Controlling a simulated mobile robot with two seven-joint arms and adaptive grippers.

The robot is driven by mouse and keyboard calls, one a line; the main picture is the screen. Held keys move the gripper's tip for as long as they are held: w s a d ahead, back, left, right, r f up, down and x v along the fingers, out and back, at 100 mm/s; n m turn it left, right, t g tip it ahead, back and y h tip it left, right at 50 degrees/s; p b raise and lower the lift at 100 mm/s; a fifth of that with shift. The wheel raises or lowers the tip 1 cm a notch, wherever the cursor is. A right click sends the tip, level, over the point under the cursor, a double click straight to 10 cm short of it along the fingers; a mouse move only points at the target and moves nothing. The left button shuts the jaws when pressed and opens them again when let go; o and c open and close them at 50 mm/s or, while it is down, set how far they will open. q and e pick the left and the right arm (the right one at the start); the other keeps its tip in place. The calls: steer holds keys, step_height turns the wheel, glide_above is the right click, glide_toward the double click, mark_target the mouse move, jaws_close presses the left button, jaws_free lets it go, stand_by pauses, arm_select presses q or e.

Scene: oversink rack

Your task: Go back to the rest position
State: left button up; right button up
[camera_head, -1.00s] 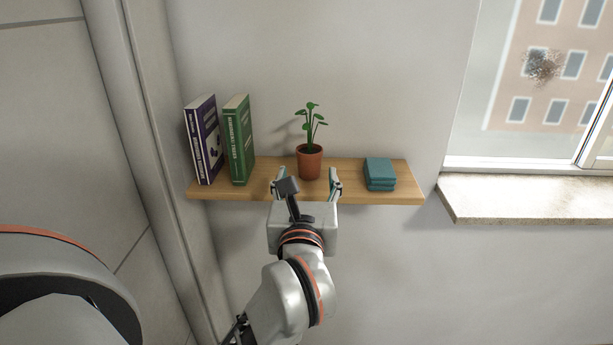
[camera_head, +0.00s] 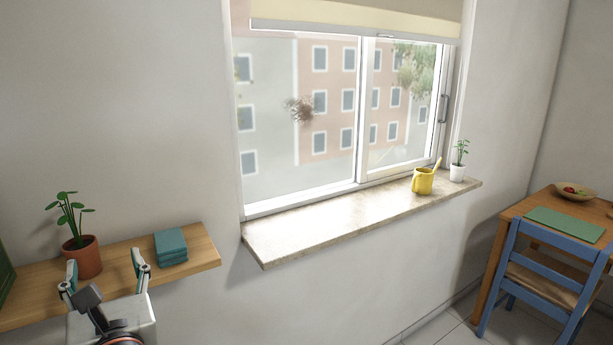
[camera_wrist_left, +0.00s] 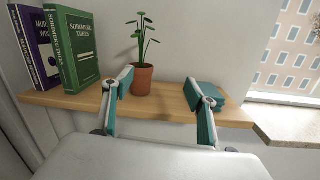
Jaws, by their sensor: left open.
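My left gripper (camera_head: 106,276) is open and empty at the front edge of the wooden shelf (camera_head: 205,255), in the lower left of the head view. A potted plant (camera_head: 83,258) in a terracotta pot stands on the shelf just beyond the fingers. In the left wrist view the pot (camera_wrist_left: 142,79) shows between the two open fingers, apart from the right one. It is close to the left finger, and I cannot tell whether they touch. My right gripper is not in view.
Teal stacked items (camera_head: 171,247) lie on the shelf right of the plant. Two upright books (camera_wrist_left: 72,50) stand at its left end. A stone windowsill (camera_head: 330,225) holds a yellow mug (camera_head: 422,182) and a small white-potted plant (camera_head: 457,172). A blue chair (camera_head: 545,270) stands by a wooden table (camera_head: 520,208).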

arm_select(q)
steer(key=s+d+f+m+t+h, duration=0.1)
steer(key=d+f+m+t+h, duration=0.45)
steer(key=m, duration=1.15)
steer(key=s+d+f+m+t+h, duration=0.15)
steer(key=d+f+m+h, duration=0.7)
steer(key=m, duration=0.85)
steer(key=s+d+f+m+g+h, duration=0.1)
steer(key=s+f+m+g, duration=0.2)
steer(key=f, duration=0.6)
steer(key=d+f+m+g+h, duration=0.1)
steer(key=f+m+g, duration=0.3)
steer(key=f, duration=0.5)
steer(key=s+a+f+m+g+y, duration=0.1)
steer(key=s+f, duration=0.3)
steer(key=f, duration=0.4)
steer(key=s+a+f+m+g+y, duration=0.1)
steer(key=s+a+f+m+g, duration=0.2)
steer(key=f, duration=0.5)
steer(key=shift+s+a+f+m+g, duration=0.15)
steer(key=shift+s+f+m+g, duration=0.35)
steer(key=shift+s, duration=0.75)
